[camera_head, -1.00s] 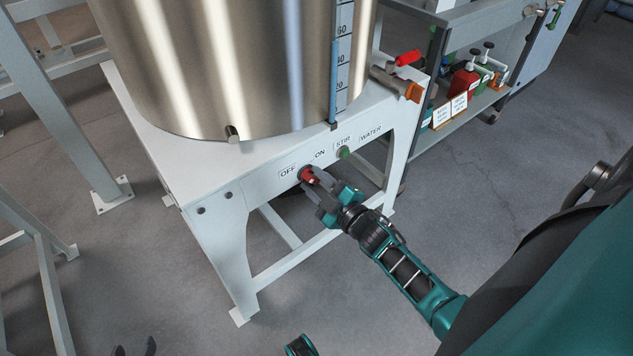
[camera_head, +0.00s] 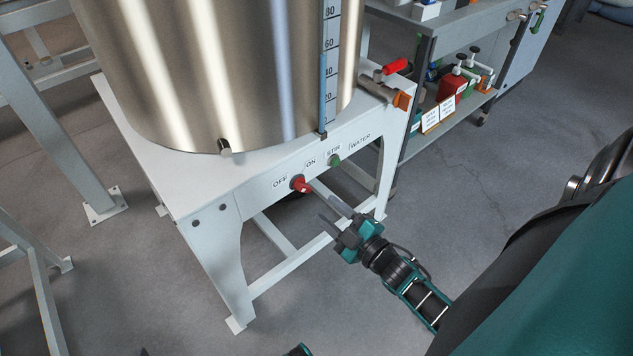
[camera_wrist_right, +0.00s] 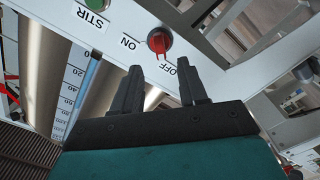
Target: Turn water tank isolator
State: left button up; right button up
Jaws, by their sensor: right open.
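The red rotary isolator knob (camera_head: 300,185) sits on the white front panel of the tank stand, with OFF to its left and ON to its upper right. My right gripper (camera_head: 327,202) is open and empty, to the right of and below the knob, clear of it. In the right wrist view the knob (camera_wrist_right: 159,40) is just beyond the open fingers (camera_wrist_right: 160,67), near the ON and OFF labels. A dark sliver at the bottom edge of the head view may be my left fingertip.
The steel tank (camera_head: 215,70) stands on the white frame (camera_head: 230,260). A green STIR button (camera_head: 335,160) is right of the knob. A valve with a red handle (camera_head: 397,66) sticks out further right. A shelf with bottles (camera_head: 450,85) stands behind. The floor in front is free.

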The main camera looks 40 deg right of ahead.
pick_arm(q)
jog(key=shift+s+a+f+p, duration=0.1)
jog(key=shift+s+a+p, duration=0.1)
jog(key=shift+s+p, duration=0.1)
pick_arm(e)
jog(key=s, duration=0.4)
jog(key=shift+s+d, duration=0.2)
jog(key=shift+s, duration=0.2)
jog(key=shift+a, duration=0.1)
jog(key=s+a+r+m+g+y, duration=0.1)
jog(key=a+r+m+g, duration=0.2)
jog(key=a, duration=0.5)
jog(key=s+a+r+m+g+y, duration=0.1)
jog(key=a+m+g, duration=0.3)
jog(key=a, duration=0.4)
pick_arm(q)
jog(key=s+a+r+y+p, duration=0.1)
jog(key=a+r+p, duration=0.2)
jog(key=r+p, duration=0.8)
jog(key=p, duration=0.5)
jog(key=shift+s+a+r, duration=0.15)
jog(key=shift+s+r, duration=0.05)
jog(key=shift+r, duration=0.2)
pick_arm(e)
notch_tip(320, 180, up, 12)
jog(key=s+d+h, duration=0.1)
jog(key=s+d, duration=0.1)
jog(key=shift+d+f, duration=0.2)
jog(key=shift+f, duration=0.05)
